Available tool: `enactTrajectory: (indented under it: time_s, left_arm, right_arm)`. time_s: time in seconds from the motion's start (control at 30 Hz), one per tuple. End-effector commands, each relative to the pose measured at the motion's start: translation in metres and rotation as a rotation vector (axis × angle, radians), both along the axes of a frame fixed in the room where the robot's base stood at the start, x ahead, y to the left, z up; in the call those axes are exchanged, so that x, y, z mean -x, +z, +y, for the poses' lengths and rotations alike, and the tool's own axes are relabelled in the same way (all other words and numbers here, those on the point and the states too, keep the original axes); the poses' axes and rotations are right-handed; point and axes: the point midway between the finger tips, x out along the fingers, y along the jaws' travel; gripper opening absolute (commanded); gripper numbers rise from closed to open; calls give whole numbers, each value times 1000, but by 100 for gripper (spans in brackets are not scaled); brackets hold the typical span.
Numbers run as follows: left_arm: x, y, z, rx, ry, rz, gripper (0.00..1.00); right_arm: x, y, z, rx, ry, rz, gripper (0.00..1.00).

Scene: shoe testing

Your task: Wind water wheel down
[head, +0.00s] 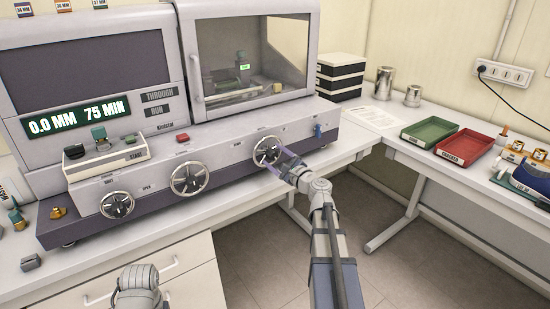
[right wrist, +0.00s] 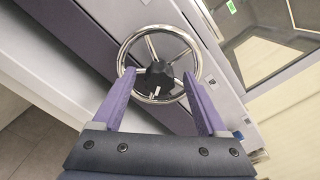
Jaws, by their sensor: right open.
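Three spoked metal handwheels line the machine's front: a left wheel (head: 117,204), a middle wheel (head: 190,178) and a right wheel (head: 267,151). I cannot read which label marks the water wheel. My right gripper (head: 282,161) is at the right wheel. In the right wrist view that wheel (right wrist: 149,38) has a dark hub and a chrome rim. The purple fingers of my right gripper (right wrist: 159,77) are open, with their tips at the near part of the rim on either side of the hub. Contact cannot be told. My left gripper is out of view.
The machine's display (head: 78,115) reads 0.0 MM 75 MIN. A glass-fronted chamber (head: 250,60) is above the right wheel. A blue lever (head: 317,131) is right of it. Green (head: 429,132) and red (head: 464,146) trays sit on the right table. Floor is clear between the tables.

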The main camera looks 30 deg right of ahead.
Motion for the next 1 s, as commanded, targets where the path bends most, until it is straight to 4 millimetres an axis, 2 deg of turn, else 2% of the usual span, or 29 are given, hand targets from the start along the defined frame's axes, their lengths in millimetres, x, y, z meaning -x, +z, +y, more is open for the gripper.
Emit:
enactTrajectory:
  time_s: [0.23, 0.87, 1.0]
  left_arm:
    - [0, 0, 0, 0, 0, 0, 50]
    - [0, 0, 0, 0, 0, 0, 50]
    - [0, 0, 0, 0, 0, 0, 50]
  right_arm:
    - [0, 0, 0, 0, 0, 0, 73]
    - [0, 0, 0, 0, 1, 1, 2]
    - [0, 0, 0, 0, 1, 1, 0]
